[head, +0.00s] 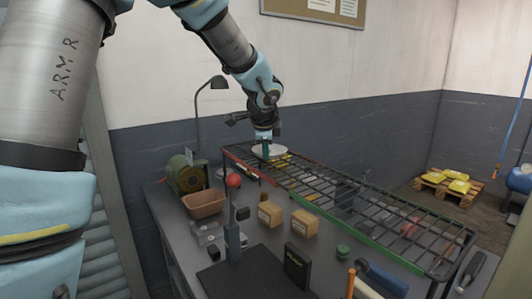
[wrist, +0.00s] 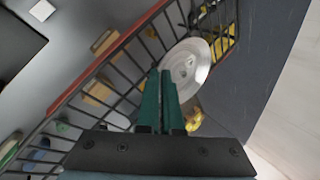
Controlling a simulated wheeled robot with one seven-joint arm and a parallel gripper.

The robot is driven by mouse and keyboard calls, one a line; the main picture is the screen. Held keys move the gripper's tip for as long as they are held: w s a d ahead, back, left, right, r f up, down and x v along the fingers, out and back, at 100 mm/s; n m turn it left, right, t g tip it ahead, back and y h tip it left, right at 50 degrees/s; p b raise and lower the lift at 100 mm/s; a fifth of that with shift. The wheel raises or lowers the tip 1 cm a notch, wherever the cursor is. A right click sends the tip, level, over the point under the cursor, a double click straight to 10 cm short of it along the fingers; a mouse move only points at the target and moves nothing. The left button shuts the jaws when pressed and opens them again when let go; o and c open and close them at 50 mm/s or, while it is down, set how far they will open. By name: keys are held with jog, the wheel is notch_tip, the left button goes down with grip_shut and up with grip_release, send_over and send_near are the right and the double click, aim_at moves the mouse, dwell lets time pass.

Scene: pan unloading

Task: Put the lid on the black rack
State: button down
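The lid (head: 279,152) is a pale silver disc at the far left end of the black rack. The wrist view shows the lid (wrist: 190,62) nearly face on, with a round raised centre. My gripper (head: 265,157) points down over that end of the rack. In the wrist view its two green fingers (wrist: 161,72) are close together at the lid's left edge and look shut on its rim; the contact is partly hidden. The black rack (head: 375,212) is a long wire grid above the bench, with red and green edges. I cannot tell whether the lid touches its bars.
On the bench below stand wooden blocks (head: 270,214), a brown bin (head: 204,203), a green grinder (head: 186,175) and a black box (head: 297,266). A lamp (head: 200,103) rises behind. The rack's middle and right top look clear.

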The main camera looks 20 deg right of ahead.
jog(key=shift+f, duration=0.2)
jog(key=shift+f, duration=0.2)
jog(key=c, duration=1.4)
grip_release()
jog(key=shift+o, duration=0.2)
jog(key=shift+r, duration=0.15)
